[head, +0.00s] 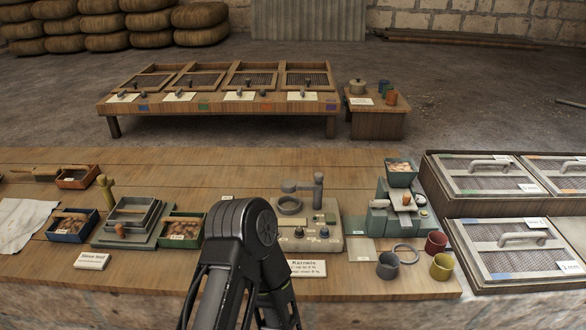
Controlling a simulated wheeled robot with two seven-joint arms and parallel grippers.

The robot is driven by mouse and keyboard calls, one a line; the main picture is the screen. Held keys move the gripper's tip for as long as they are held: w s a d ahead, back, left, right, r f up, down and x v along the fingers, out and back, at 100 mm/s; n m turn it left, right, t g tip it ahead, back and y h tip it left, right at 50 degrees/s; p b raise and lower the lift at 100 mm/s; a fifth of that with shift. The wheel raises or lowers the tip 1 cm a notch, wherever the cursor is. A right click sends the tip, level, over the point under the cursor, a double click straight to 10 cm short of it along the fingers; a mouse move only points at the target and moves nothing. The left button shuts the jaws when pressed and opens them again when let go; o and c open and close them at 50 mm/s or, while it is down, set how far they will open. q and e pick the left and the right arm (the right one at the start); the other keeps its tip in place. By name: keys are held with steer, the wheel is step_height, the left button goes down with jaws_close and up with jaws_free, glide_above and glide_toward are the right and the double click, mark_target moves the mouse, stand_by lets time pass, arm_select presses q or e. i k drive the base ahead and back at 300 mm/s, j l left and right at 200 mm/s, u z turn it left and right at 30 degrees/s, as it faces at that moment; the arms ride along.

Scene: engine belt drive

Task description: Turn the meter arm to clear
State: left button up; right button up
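The meter (305,243) is a grey-beige box on the wooden bench near the middle, with two dark knobs on its front. A grey ring-shaped cup (290,206) sits on its top. The meter arm (302,186) reaches left from an upright post (318,190) at the back right of the meter, and its rounded end appears over or just behind the cup. A black arm of mine rises from the bottom edge and hides the meter's left side. I cannot tell which arm it is. Neither gripper's fingertips show.
A scale-like device (395,212) stands right of the meter, with a ring (405,253) and small cups (388,266) in front. A label card (307,268) lies before the meter. Trays (75,225) are left; screened boxes (510,250) are right.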

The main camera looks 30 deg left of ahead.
mark_target(288, 185)
steer(key=u, duration=0.95)
steer(key=z, duration=0.35)
